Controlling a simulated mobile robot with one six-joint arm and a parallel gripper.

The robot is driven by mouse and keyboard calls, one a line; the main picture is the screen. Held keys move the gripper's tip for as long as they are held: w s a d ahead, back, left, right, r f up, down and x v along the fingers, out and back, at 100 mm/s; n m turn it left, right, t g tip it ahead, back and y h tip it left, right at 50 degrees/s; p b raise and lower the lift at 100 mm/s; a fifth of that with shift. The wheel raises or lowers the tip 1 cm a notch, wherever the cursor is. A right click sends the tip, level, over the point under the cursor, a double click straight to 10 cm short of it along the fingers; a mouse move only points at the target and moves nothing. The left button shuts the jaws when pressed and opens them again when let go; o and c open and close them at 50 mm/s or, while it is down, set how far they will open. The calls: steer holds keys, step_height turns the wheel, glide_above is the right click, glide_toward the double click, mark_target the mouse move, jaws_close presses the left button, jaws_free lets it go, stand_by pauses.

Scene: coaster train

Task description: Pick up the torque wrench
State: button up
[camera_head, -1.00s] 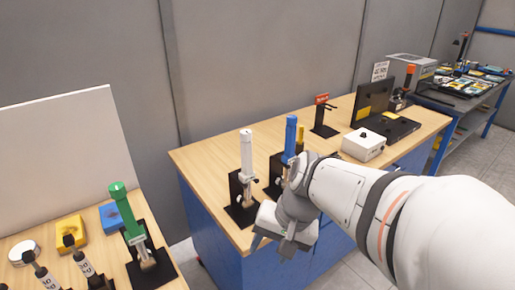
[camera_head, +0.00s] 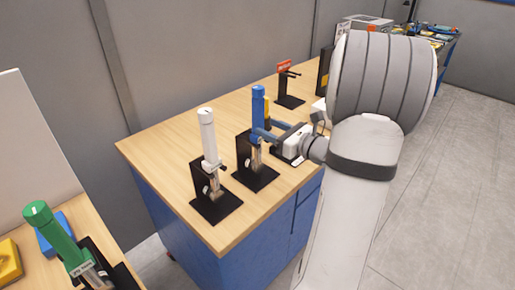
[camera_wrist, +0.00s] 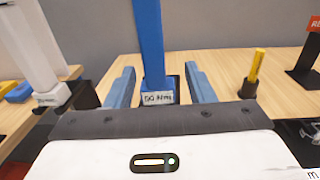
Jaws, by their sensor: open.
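A blue-handled torque wrench (camera_head: 258,112) stands upright in a black stand (camera_head: 257,178) on the wooden bench. It also shows in the wrist view (camera_wrist: 149,40), with a white label low on it. My gripper (camera_head: 268,133) is open, reaching in from the right at the lower part of the blue handle. In the wrist view my gripper (camera_wrist: 160,78) has one blue finger on each side of the wrench, with gaps visible. A white-handled wrench (camera_head: 208,135) stands in its own stand to the left. A green-handled one (camera_head: 50,230) is on the nearer left bench.
A yellow-handled tool (camera_head: 267,112) stands close behind the blue wrench; in the wrist view it is right of my fingers (camera_wrist: 256,68). A black stand with a red sign (camera_head: 291,95) is farther back. The bench top (camera_head: 165,148) is clear at the left.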

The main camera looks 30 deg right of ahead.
mark_target(253, 123)
steer(key=x, duration=0.3)
steer(key=p+x, duration=0.1)
steer(key=x, duration=0.2)
steer(key=shift+a+f, duration=0.2)
steer(key=shift+a, duration=0.15)
jaws_close()
steer(key=shift+r, duration=0.1)
stand_by(1.0)
